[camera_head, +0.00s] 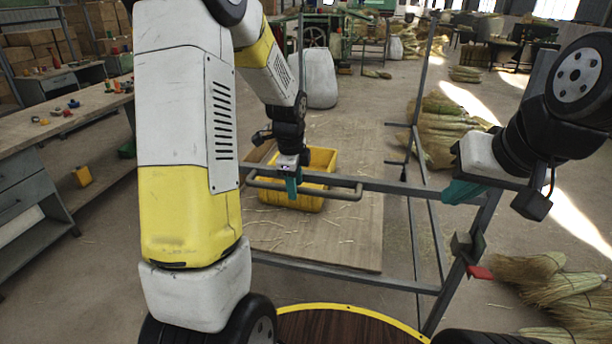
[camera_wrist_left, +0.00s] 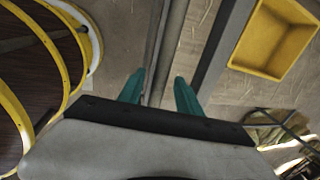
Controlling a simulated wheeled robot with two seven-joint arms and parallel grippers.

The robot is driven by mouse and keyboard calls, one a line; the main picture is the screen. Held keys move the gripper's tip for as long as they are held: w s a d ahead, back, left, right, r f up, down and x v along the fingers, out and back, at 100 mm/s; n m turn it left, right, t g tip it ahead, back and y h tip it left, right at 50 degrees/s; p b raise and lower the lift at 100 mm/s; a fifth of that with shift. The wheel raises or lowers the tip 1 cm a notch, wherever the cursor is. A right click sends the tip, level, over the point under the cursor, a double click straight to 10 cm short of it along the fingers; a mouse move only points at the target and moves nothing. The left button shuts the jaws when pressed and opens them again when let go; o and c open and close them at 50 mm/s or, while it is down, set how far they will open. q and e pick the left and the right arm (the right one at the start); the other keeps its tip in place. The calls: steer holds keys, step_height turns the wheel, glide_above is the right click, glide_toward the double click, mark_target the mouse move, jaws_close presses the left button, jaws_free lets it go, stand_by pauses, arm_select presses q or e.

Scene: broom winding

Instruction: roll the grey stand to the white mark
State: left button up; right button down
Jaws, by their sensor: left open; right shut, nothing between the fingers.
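The grey stand (camera_head: 392,187) is an upright frame of metal bars with tall posts and a handle bar (camera_head: 335,194) on its near side. My left gripper (camera_head: 291,187) is open at this handle, its teal fingers pointing down. In the left wrist view my left gripper (camera_wrist_left: 160,90) shows its fingers apart, with a grey bar (camera_wrist_left: 168,40) running between them; I cannot tell how deep it lies. My right gripper (camera_head: 462,192) is shut and empty, close to the stand's right side.
A yellow bin (camera_head: 320,160) sits on a wooden board (camera_head: 345,235) behind the handle bar. Straw bundles (camera_head: 535,275) lie on the floor at the right. A workbench (camera_head: 60,115) stands at the left. A white sack (camera_head: 320,85) stands farther back.

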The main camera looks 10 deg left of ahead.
arm_select(q)
jaws_close()
steer(key=shift+r, duration=0.1)
stand_by(1.3)
